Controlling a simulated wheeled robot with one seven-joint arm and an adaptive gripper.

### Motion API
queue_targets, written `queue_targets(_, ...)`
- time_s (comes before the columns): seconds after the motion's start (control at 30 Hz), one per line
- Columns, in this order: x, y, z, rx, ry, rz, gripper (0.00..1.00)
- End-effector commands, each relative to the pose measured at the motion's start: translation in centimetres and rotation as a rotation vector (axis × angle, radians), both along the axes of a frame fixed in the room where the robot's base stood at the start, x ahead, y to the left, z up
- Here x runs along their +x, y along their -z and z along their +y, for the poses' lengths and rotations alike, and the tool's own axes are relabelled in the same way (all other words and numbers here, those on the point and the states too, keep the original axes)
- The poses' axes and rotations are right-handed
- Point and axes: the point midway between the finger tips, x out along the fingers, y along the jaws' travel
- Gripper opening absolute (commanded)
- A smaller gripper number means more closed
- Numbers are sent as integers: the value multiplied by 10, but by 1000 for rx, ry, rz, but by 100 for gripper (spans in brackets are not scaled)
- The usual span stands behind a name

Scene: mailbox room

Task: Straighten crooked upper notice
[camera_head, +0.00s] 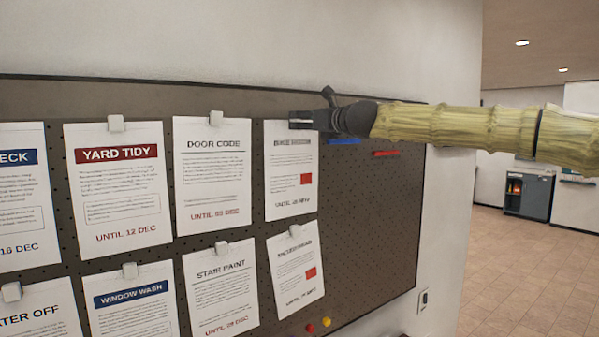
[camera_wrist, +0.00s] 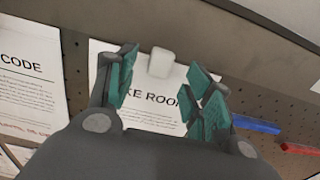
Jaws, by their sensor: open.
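The upper right notice (camera_head: 291,180) is a white sheet with a red block; in the wrist view its heading reads as ending in "KE ROOM" (camera_wrist: 150,110). It hangs roughly in line with the door code notice (camera_head: 212,175) in the head view. A pale clip (camera_wrist: 161,62) holds its top edge. My gripper (camera_head: 302,119) is at the notice's top, hiding the clip in the head view. In the wrist view my gripper (camera_wrist: 162,75) is open, its green-padded fingers on either side of the clip. Whether they touch the paper I cannot tell.
The lower right notice (camera_head: 297,268) leans visibly. Other clipped notices fill the dark pegboard (camera_head: 375,230) to the left. Blue (camera_wrist: 255,124) and red (camera_wrist: 298,150) strips lie right of the notice. Coloured pins (camera_head: 326,322) sit low on the board. Open floor (camera_head: 520,270) lies right.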

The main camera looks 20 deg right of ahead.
Motion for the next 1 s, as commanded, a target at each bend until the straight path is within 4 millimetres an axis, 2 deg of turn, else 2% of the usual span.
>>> queue_targets(0.03, -10, -2, -5, 3, 0, -2, 51)
queue_targets(0.33, -58, -1, -22, 1, 0, -2, 51)
queue_targets(0.5, -73, -1, -28, 0, 1, -1, 51)
queue_targets(0.67, -80, 2, -29, -4, 1, 1, 51)
queue_targets(0.77, -77, 18, -24, -35, -1, 13, 51)
queue_targets(0.83, -71, 42, -16, -79, -2, 31, 51)
queue_targets(0.97, -57, 107, 6, -211, -11, 74, 51)
queue_targets(1.0, -54, 129, 12, -256, -16, 88, 51)
